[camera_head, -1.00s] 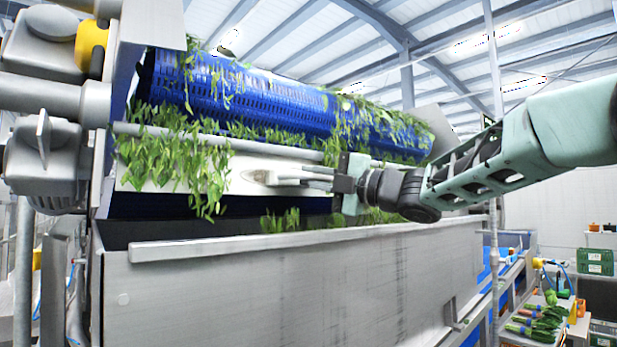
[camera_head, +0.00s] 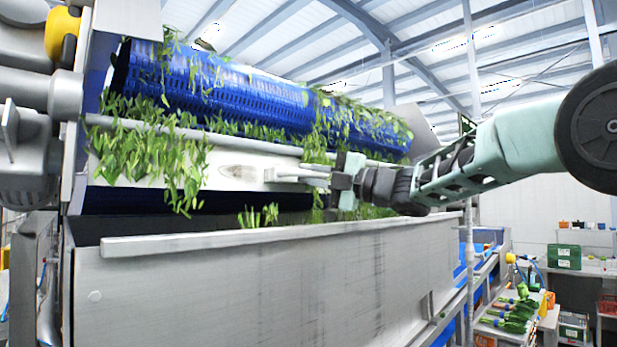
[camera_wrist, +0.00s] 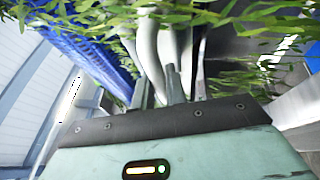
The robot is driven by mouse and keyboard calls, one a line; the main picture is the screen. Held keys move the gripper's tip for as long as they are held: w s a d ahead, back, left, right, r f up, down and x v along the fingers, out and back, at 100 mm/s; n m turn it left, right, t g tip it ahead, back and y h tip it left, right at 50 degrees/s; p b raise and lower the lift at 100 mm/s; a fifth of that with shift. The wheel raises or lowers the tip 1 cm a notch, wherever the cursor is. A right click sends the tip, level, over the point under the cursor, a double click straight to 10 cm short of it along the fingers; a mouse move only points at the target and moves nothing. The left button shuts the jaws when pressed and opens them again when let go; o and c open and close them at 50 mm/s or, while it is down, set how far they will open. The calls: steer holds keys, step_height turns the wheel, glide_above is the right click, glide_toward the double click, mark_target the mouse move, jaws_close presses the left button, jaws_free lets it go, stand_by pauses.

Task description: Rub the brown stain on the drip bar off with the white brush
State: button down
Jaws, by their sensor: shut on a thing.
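The drip bar (camera_head: 222,183) is a long pale strip below the blue drum. A faint grey-brown oval stain (camera_head: 238,171) shows on its face. The white brush (camera_head: 286,173) is just right of the stain in the head view, near the bar; I cannot tell whether it touches the bar. My gripper (camera_head: 318,176) is shut on the brush from the right. In the wrist view my gripper (camera_wrist: 158,88) has pale, curved brush parts (camera_wrist: 150,60) at its fingers. The brush's working face is hidden.
Green leaves (camera_head: 150,160) hang over the bar's left part and cling to the blue drum (camera_head: 220,90). A round rail runs just above the bar. A grey trough wall (camera_head: 250,280) stands in front below. Shelves with a green crate (camera_head: 564,257) are at far right.

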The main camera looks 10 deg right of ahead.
steer(key=shift+s+a, duration=0.1)
steer(key=shift+s+a+b, duration=0.8)
steer(key=shift+s+a, duration=0.05)
steer(key=shift+a, duration=0.45)
steer(key=shift+s+a+b, duration=0.75)
steer(key=shift+s+a, duration=0.1)
steer(key=shift+a, duration=0.5)
steer(key=shift+s+a+b, duration=0.8)
steer(key=shift+s+a, duration=0.05)
steer(key=shift+a, duration=0.45)
steer(key=shift+s+a+r, duration=0.8)
steer(key=shift+s+a, duration=0.95)
steer(key=shift+a, duration=0.85)
steer(key=shift+w+d+f+p, duration=0.1)
steer(key=shift+w+d+p, duration=0.25)
steer(key=shift+w+d, duration=1.5)
steer(key=shift+w+d+p, duration=0.35)
steer(key=shift+w+d, duration=0.75)
steer(key=shift+d, duration=1.5)
steer(key=shift+w+d+f+p, duration=0.1)
steer(key=shift+w+d+p, duration=0.25)
steer(key=shift+w+d, duration=1.5)
steer(key=s+a+b, duration=0.4)
steer(key=s+a, duration=0.4)
steer(key=a, duration=0.2)
